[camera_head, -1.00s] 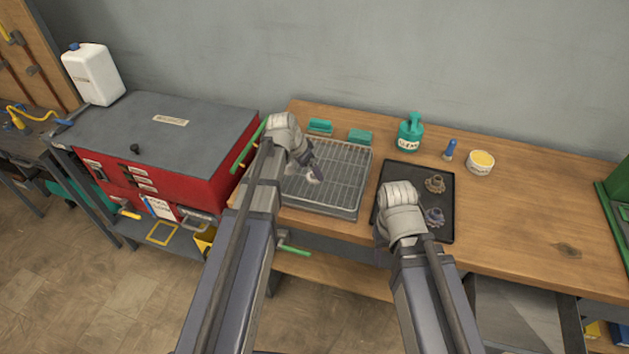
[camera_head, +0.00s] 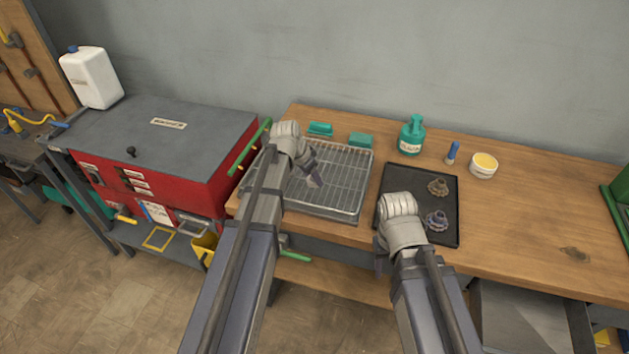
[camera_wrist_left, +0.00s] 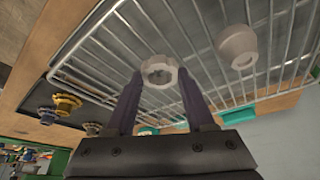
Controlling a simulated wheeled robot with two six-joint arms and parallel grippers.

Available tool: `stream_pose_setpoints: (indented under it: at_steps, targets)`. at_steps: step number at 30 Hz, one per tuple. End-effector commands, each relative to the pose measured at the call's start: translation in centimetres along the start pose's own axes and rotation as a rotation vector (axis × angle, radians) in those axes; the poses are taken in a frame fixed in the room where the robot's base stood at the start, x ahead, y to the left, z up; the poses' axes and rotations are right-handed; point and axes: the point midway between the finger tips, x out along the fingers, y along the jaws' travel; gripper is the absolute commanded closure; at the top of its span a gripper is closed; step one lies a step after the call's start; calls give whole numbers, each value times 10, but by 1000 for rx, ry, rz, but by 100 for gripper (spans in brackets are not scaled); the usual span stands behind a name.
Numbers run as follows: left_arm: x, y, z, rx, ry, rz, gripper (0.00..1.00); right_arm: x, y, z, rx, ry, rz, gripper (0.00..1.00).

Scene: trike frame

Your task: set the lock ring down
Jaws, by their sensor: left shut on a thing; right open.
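The lock ring, a pale notched ring (camera_wrist_left: 159,71), is between the fingertips of my left gripper (camera_wrist_left: 160,85) in the left wrist view. My left gripper is shut on it, over the wire rack of the grey wash tray (camera_head: 362,190). In the head view, the left gripper (camera_head: 315,180) mostly hides the ring. I cannot tell whether the ring touches the wires. A second pale, cup-shaped part (camera_wrist_left: 237,47) is on the rack beside it. My right gripper (camera_head: 381,262) is open in front of the black tray, its fingers largely hidden by its wrist.
The black tray (camera_head: 449,238) holds a brown toothed part (camera_head: 438,187) and a grey one (camera_head: 436,220). A green bottle (camera_head: 411,135), blue tube (camera_head: 452,152) and yellow-topped tub (camera_head: 483,165) stand behind. A red cabinet (camera_head: 205,190) is left. The bench's right side is clear.

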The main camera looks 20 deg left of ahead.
Motion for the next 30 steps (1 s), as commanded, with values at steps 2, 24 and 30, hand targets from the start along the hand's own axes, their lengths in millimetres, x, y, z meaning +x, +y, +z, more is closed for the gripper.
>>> stream_pose_setpoints:
  at_steps: [2,24,30]
  targets:
    - [0,0,0,0,0,0,69,0,0,0,0,0,0,50]
    - [-7,0,-3,0,0,0,100,-7,1,0,0,0,0,50]
    - [-25,0,-11,0,0,0,100,-27,3,2,0,0,0,50]
